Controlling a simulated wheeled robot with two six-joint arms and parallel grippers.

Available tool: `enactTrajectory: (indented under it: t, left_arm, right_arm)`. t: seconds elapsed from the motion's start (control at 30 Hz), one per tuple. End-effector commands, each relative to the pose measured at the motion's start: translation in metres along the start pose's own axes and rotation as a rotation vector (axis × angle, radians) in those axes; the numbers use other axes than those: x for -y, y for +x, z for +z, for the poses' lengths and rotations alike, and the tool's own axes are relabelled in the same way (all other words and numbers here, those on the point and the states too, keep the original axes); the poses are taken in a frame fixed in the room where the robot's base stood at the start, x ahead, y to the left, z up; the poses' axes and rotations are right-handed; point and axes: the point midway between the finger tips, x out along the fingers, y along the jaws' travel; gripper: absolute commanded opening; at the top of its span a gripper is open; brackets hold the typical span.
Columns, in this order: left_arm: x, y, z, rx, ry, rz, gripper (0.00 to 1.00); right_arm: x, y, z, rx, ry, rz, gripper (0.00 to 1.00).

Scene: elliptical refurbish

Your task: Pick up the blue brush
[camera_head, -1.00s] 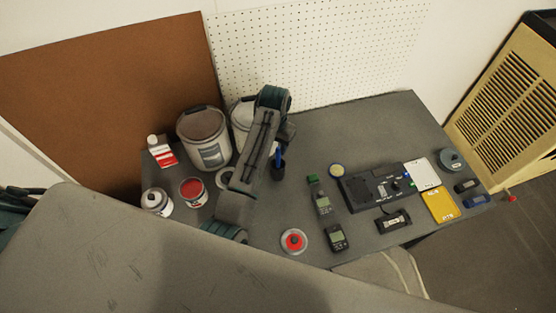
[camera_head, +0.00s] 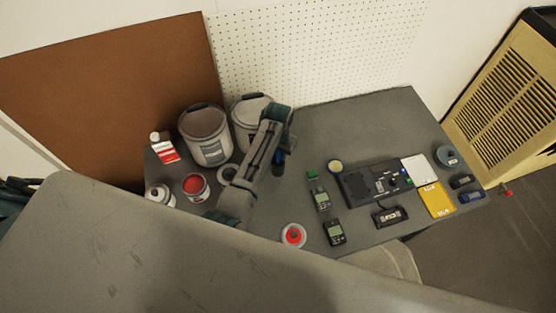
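My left gripper (camera_head: 278,170) is mostly hidden behind the forearm, dark and small, close to the blue thing. I cannot tell whether its fingers are open or touch it. My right gripper is not in view.
Meters (camera_head: 334,232), a black device (camera_head: 370,185) and a yellow card (camera_head: 436,200) lie to the right. The table's back middle (camera_head: 350,125) is clear.

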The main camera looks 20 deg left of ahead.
Motion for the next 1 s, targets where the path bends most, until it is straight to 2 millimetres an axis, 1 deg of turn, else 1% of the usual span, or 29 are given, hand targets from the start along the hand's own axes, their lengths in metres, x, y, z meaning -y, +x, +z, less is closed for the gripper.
enactTrajectory:
  t: [0.03,0.1,0.13,0.37,0.47,0.57,0.67,0.8,0.9,1.0]
  left_arm:
    - [0.0,0.0,0.0,0.0,0.0,0.0,0.15]
    - [0.0,0.0,0.0,0.0,0.0,0.0,0.01]
    - [0.0,0.0,0.0,0.0,0.0,0.0,0.0]
    - [0.0,-0.001,0.0,-0.001,0.0,0.0,0.0]
    - [0.0,-0.004,-0.001,-0.003,0.0,0.0,0.0]
    - [0.0,-0.015,-0.001,-0.005,0.0,-0.001,0.0]
    - [0.0,-0.033,-0.002,-0.007,0.0,-0.001,0.0]
    - [0.0,-0.062,-0.002,-0.007,0.0,-0.001,0.0]
    - [0.0,-0.079,-0.001,-0.004,0.0,0.0,0.0]
    - [0.0,-0.092,-0.001,-0.003,0.001,0.0,0.0]
  right_arm:
    - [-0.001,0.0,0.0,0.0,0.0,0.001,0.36]
    - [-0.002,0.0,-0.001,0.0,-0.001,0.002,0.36]
    - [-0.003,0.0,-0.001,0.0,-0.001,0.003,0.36]
    - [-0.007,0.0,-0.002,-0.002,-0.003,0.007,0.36]
    - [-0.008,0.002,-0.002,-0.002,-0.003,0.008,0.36]
    - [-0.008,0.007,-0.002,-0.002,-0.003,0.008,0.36]
    - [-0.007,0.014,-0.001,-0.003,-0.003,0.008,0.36]
    - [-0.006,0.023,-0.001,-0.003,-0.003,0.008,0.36]
    - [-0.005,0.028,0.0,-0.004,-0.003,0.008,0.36]
    - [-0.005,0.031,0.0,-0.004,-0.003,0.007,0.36]
